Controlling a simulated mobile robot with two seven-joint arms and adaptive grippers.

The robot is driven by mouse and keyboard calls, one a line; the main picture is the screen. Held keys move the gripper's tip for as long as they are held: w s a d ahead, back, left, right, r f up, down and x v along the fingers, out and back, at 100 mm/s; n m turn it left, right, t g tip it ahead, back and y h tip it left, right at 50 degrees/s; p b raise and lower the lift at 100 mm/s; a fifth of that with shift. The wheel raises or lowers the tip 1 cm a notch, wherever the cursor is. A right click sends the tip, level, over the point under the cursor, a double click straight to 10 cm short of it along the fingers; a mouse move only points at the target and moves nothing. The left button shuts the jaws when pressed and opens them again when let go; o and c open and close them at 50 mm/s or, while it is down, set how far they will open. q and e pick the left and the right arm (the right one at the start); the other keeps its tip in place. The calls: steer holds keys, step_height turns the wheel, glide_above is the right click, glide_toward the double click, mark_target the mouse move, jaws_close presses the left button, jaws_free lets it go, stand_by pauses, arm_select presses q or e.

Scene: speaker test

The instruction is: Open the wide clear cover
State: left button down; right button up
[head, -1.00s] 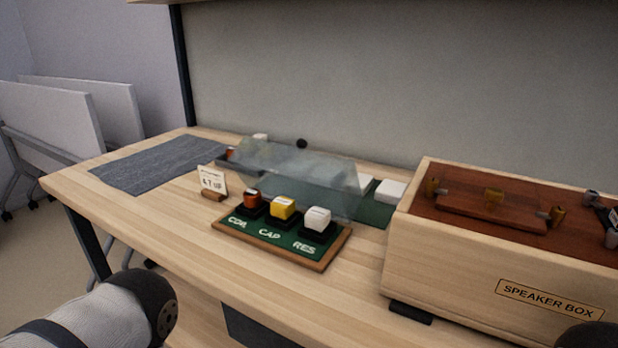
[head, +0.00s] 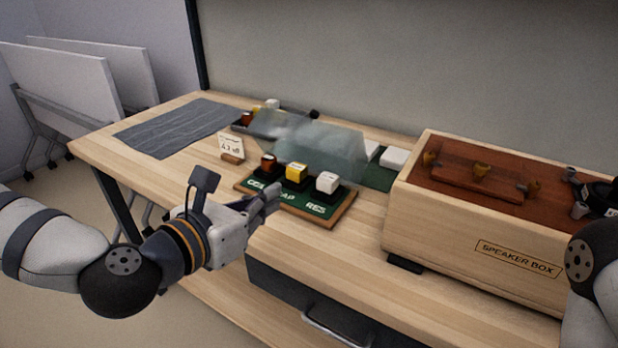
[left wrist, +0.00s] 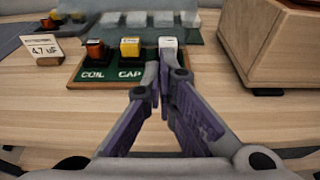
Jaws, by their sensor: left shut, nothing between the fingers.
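The wide clear cover (head: 325,147) is a see-through, tilted panel on the bench, just behind a green board (head: 318,212). Pale blocks show blurred through it in the left wrist view (left wrist: 150,35). The board carries an orange-brown block (head: 268,162), a yellow block (head: 296,172) and a white block (head: 327,182). My left gripper (head: 274,193) is shut and empty in front of the board, apart from the cover. Its fingers hide part of the lettering; in the left wrist view the closed fingertips (left wrist: 165,62) lie below the white block.
The wooden speaker box (head: 480,235) stands to the right. A small card on a stand (head: 231,147) is left of the board. A grey mat (head: 180,128) lies at the left. A drawer handle (head: 340,328) juts out below the bench front.

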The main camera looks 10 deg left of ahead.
mark_target(311, 141)
arm_select(q)
steer(key=x, duration=0.3)
steer(key=b+x, duration=0.1)
steer(key=x, duration=0.4)
steer(key=shift+w+d+f+b, duration=0.1)
steer(key=shift+w+f+b, duration=0.15)
steer(key=shift+f, duration=0.2)
steer(key=w, duration=0.1)
steer(key=w+d+r, duration=0.1)
steer(key=w+r, duration=0.1)
steer(key=w, duration=0.1)
steer(key=shift+d, duration=0.25)
steer(key=shift+w, duration=0.15)
arm_select(e)
steer(key=shift+s+f+g, duration=0.3)
steer(key=shift+s+f, duration=0.5)
steer(key=shift+f, duration=0.05)
